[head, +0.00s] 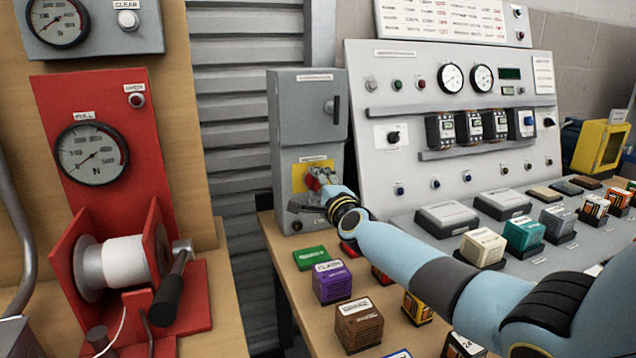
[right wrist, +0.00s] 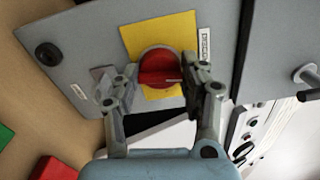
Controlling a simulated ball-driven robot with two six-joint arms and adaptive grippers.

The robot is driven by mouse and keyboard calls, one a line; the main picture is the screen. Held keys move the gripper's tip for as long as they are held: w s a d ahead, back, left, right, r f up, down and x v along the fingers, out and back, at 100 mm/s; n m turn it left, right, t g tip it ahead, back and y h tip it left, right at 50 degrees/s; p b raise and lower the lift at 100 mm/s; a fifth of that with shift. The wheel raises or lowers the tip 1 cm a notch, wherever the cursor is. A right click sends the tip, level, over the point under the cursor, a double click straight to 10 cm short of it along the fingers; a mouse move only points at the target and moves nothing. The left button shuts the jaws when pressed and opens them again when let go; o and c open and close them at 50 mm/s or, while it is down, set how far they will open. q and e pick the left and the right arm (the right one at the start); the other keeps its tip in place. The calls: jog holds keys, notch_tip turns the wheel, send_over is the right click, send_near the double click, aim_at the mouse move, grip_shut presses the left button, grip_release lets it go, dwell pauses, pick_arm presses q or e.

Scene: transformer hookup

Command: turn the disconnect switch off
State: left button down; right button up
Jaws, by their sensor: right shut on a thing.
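The disconnect switch is a red rotary knob (right wrist: 158,66) on a yellow plate (right wrist: 183,28), on the lower front of a grey cabinet (head: 308,107). In the head view the red knob (head: 313,182) shows partly, behind my right gripper (head: 321,181). In the right wrist view my right gripper (right wrist: 167,84) has one finger on each side of the knob and is shut on it. The knob's bar lies roughly between the two fingers. My left gripper is not in view.
A red winch stand (head: 108,160) with a dial and crank is at the left. A sloped grey control panel (head: 440,80) stands right of the cabinet. Purple (head: 332,282) and brown (head: 358,325) blocks and a green piece (head: 311,258) lie on the wooden bench below.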

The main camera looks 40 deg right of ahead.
jog(key=shift+f+n, duration=0.1)
jog(key=shift+n, duration=0.8)
jog(key=o, duration=1.2)
jog(key=v, duration=1.2)
jog(key=shift+f, duration=0.1)
